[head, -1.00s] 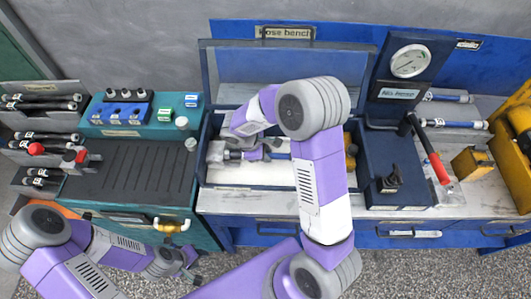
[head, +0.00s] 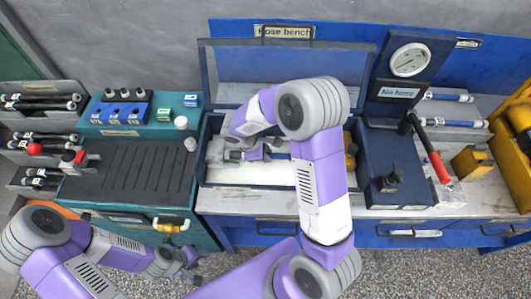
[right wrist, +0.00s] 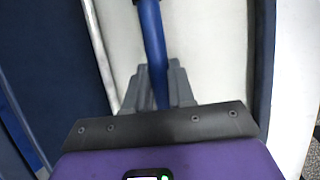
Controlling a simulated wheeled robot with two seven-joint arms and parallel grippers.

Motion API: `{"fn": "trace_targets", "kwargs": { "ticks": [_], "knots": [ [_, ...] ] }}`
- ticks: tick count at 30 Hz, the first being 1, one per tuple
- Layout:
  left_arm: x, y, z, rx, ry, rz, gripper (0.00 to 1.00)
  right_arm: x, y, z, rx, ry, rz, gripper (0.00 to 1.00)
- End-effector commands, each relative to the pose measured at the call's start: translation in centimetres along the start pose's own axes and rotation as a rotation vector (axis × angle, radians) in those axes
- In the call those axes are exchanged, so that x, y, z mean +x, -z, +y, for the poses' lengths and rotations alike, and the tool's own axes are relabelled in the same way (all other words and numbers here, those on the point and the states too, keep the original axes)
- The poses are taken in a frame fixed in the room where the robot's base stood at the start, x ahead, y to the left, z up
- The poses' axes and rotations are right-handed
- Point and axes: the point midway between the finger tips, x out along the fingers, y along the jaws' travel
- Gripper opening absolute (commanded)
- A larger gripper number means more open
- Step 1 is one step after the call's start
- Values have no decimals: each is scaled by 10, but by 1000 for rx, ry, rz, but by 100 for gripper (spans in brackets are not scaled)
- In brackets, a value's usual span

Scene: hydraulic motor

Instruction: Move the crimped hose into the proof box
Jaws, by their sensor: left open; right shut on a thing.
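The blue crimped hose (head: 277,156) lies across the inside of the proof box (head: 203,152), over its pale floor. The box is a dark blue bench-top box with its clear lid (head: 290,72) raised. My right gripper (head: 250,154) is inside the box's outline, shut on the hose. In the right wrist view the blue hose (right wrist: 153,40) runs between the grey fingers of the right gripper (right wrist: 158,88). My right arm hides part of the hose and the box's right side. My left gripper (head: 188,266) is open and empty, low in front of the green cabinet.
A pressure gauge (head: 410,60) and a red-handled lever (head: 432,152) stand right of the box. More blue hoses (head: 447,123) lie at the far right. A yellow part (head: 350,150) is at the box's right. A ribbed green bench (head: 130,170) is on the left.

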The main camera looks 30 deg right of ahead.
Motion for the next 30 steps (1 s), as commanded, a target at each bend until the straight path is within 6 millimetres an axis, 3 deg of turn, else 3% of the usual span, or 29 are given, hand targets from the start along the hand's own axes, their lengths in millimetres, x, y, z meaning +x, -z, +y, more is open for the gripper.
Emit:
{"fn": "trace_targets", "kwargs": {
  "ticks": [15, 16, 21, 30],
  "knots": [
    [9, 0, -3, 0, 0, 0, 43, 10, 4, -2, 0, -1, 0, 0],
    [8, 0, -3, 0, 0, 0, 43, 9, 4, -2, 0, -1, 0, 28],
    [8, 0, -3, 0, 0, 0, 43, 9, 4, -2, -1, 0, 0, 53],
    [8, 0, -3, 0, 0, 0, 43, 10, 4, -5, -2, 6, -2, 53]
  ]
}}
